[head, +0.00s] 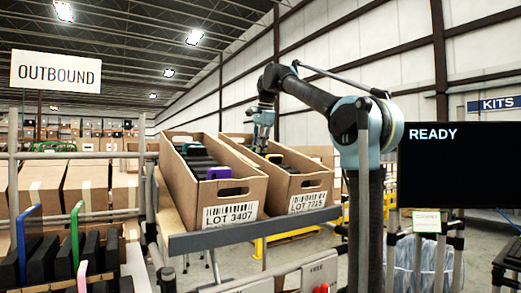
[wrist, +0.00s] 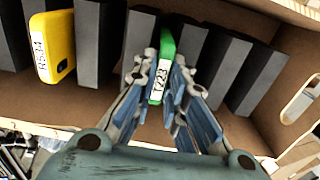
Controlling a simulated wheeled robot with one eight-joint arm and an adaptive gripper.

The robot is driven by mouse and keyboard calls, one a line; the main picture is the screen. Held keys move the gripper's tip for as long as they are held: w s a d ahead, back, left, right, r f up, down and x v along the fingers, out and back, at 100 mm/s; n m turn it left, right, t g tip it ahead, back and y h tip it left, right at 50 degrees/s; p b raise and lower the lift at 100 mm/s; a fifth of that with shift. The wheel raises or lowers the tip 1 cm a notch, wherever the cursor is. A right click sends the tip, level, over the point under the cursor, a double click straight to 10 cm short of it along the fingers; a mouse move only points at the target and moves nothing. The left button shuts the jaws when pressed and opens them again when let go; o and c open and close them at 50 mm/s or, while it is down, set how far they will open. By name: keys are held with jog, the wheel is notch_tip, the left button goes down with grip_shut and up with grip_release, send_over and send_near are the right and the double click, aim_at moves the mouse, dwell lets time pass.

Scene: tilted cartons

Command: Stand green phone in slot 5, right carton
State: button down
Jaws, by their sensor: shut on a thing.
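The green phone (wrist: 162,70), with a white label reading T223, shows in the wrist view between my gripper's fingers. My gripper (wrist: 166,82) is shut on it. The phone stands between dark dividers (wrist: 136,48) (wrist: 188,55) inside the right carton (wrist: 100,112). Its lower end is hidden, so I cannot tell whether it touches the floor of the slot. In the head view my gripper (head: 262,143) reaches down into the right carton (head: 305,184), marked LOT 7215. A yellow phone (wrist: 54,45) stands to the left in the same carton.
The left carton (head: 230,211), marked LOT 3407, stands close beside it and holds a purple phone (head: 219,172). Both cartons rest tilted on a grey shelf (head: 240,235). A rack at lower left holds blue (head: 23,235), green (head: 76,225) and pink (head: 82,277) upright pieces.

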jog(key=c, duration=1.5)
grip_release()
jog(key=shift+c, duration=0.2)
jog(key=v, duration=1.2)
